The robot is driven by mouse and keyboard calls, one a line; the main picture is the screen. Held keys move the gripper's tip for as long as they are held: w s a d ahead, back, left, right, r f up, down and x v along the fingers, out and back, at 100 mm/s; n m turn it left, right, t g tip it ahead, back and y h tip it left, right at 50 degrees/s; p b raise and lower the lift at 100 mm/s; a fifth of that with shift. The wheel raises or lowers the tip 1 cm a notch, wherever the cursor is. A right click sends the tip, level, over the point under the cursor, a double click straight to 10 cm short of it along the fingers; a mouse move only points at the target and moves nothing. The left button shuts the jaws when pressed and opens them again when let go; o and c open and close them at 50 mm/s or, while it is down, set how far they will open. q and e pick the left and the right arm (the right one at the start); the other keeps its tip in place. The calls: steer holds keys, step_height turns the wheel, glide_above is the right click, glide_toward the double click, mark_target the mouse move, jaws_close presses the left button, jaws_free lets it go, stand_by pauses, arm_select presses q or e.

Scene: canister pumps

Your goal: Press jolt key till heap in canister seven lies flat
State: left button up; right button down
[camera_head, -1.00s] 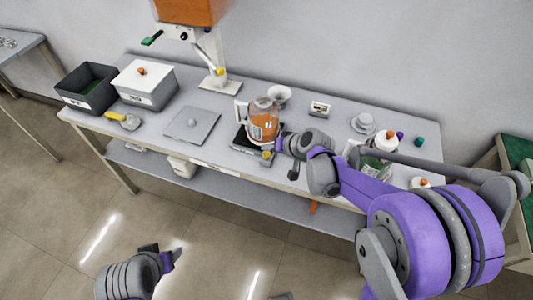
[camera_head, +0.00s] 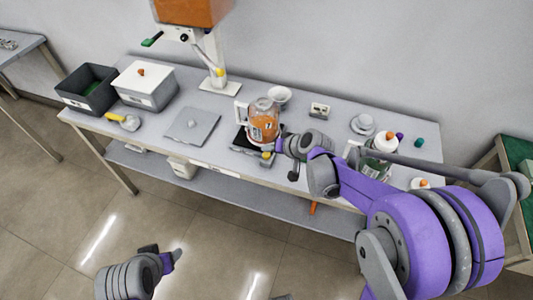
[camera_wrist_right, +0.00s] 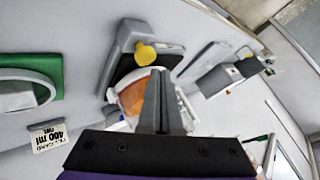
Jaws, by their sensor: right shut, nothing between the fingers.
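Canister seven (camera_head: 264,126) is a clear jug with a white handle, a "7" label and orange contents. It stands upright on a dark base (camera_head: 240,142) near the table's front edge; the shape of the top of its heap is too small to tell. A yellow key (camera_head: 266,156) sits at the base's front right corner and also shows in the right wrist view (camera_wrist_right: 146,52). My right gripper (camera_head: 279,145) is shut and empty, close beside the key and canister; contact is unclear. My left gripper (camera_head: 174,257) hangs over the floor, its jaw state unclear.
A dispenser with an orange hopper (camera_head: 190,10) stands behind. A white bowl (camera_head: 279,96) is behind the canister. A grey plate (camera_head: 191,125), white-lidded bin (camera_head: 145,85) and dark bin (camera_head: 88,88) lie left. Another jar (camera_head: 384,141) stands right, partly behind my arm.

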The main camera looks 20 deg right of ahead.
mark_target(269, 156)
steer(key=shift+f, duration=0.1)
stand_by(0.7)
steer(key=shift+f+b, duration=0.35)
steer(key=shift+f+b, duration=0.55)
steer(key=shift+f, duration=0.15)
stand_by(0.8)
steer(key=shift+r, duration=0.15)
steer(key=shift+r+p, duration=0.75)
steer(key=shift+r, duration=0.25)
steer(key=shift+w+r+p, duration=0.1)
steer(key=shift+r+p, duration=1.45)
steer(key=shift+r, duration=1)
steer(key=shift+f, duration=0.1)
